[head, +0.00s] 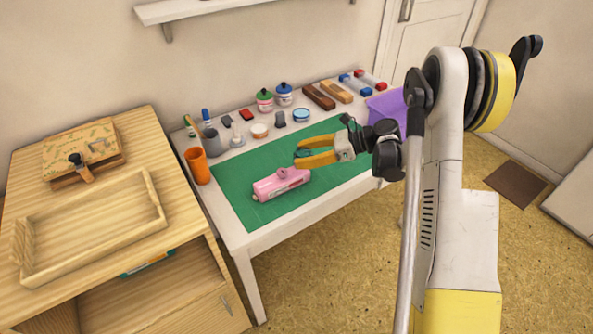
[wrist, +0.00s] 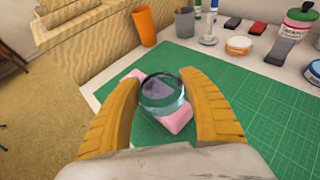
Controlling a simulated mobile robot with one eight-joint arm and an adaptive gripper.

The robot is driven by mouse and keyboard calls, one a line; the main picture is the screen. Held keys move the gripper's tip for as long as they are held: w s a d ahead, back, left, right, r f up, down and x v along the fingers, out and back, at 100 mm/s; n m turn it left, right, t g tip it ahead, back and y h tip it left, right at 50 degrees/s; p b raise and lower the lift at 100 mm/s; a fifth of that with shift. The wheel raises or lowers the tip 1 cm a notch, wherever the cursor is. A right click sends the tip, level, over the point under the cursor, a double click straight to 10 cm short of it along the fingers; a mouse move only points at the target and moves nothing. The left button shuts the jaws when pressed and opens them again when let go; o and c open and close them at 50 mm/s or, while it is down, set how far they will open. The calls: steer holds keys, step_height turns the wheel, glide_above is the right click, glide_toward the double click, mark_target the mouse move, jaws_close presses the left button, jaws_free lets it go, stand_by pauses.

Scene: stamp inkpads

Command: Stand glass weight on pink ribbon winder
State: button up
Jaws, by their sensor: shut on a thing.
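The clear, round glass weight (wrist: 161,98) is between my gripper's two yellow fingers in the wrist view. My gripper (head: 299,153) is shut on it above the green mat; in the head view the weight is hard to make out. The pink ribbon winder (head: 281,184) lies on the mat, to the lower left of my gripper in the head view. In the wrist view the winder (wrist: 178,122) shows behind and below the weight, which partly hides it. The weight appears to be held above the winder's level, but I cannot tell the exact gap.
The green cutting mat (head: 240,191) covers the front of the white table. An orange cup (head: 197,166) stands at its left. Ink jars, a round blue-rimmed tin (head: 301,115) and stamps line the back. A wooden cabinet with a tray (head: 95,262) stands left.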

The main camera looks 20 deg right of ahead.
steer(key=shift+w+a+f, duration=0.5)
steer(key=shift+w+f, duration=0.05)
steer(key=shift+w, duration=0.15)
step_height(320, 180, down, 4)
steer(key=b, duration=0.2)
steer(key=shift+b, duration=0.35)
steer(key=o, duration=1.3)
steer(key=shift+f, duration=0.1)
